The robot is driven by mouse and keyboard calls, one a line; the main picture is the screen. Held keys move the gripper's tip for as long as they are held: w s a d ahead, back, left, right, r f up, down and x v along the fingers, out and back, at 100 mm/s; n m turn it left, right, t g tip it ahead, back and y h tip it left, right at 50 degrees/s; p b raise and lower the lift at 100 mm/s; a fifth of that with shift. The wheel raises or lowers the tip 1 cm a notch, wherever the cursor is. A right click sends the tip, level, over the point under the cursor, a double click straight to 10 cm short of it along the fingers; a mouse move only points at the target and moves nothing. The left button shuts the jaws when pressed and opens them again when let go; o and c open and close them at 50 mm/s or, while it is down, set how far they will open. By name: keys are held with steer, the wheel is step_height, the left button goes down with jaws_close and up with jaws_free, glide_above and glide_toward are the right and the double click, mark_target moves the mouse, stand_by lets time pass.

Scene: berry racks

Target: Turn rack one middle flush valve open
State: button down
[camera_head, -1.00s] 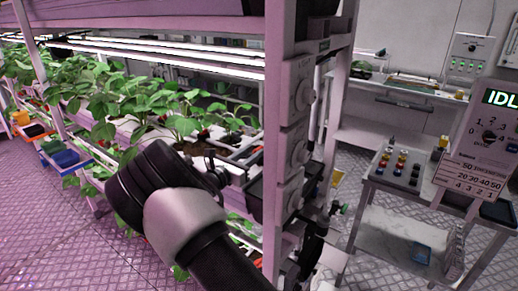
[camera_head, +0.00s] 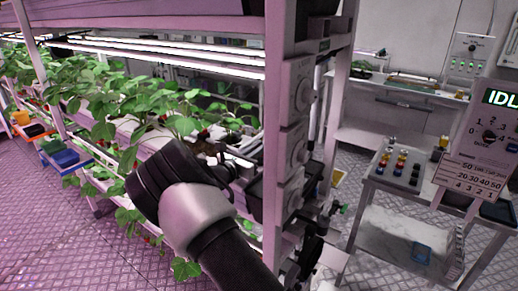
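On the end post of the near rack, white boxes with round dials are stacked: an upper one (camera_head: 303,95), a middle one (camera_head: 297,148) and a lower one (camera_head: 293,195). I cannot tell which of these, if any, is the middle flush valve. My gripper's fingers cannot be made out there.
Rack shelves with strawberry plants (camera_head: 95,90) fill the left. A trolley (camera_head: 385,185) with coloured bottles stands right, beside a panel reading "IDL" (camera_head: 490,135). Open floor (camera_head: 45,220) lies at lower left.

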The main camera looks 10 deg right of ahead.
steer(key=shift+y, duration=0.3)
steer(key=n+t+y+b, duration=0.2)
steer(key=n+y+b, duration=0.1)
steer(key=shift+d+t, duration=0.1)
steer(key=shift+t, duration=0.3)
steer(key=shift+r+n+t+y+b, duration=0.1)
steer(key=shift+n+t+y+b, duration=0.5)
steer(key=shift+y, duration=0.6)
steer(key=c, duration=1.8)
jaws_free()
step_height(320, 180, up, 10)
steer(key=shift+p, duration=0.55)
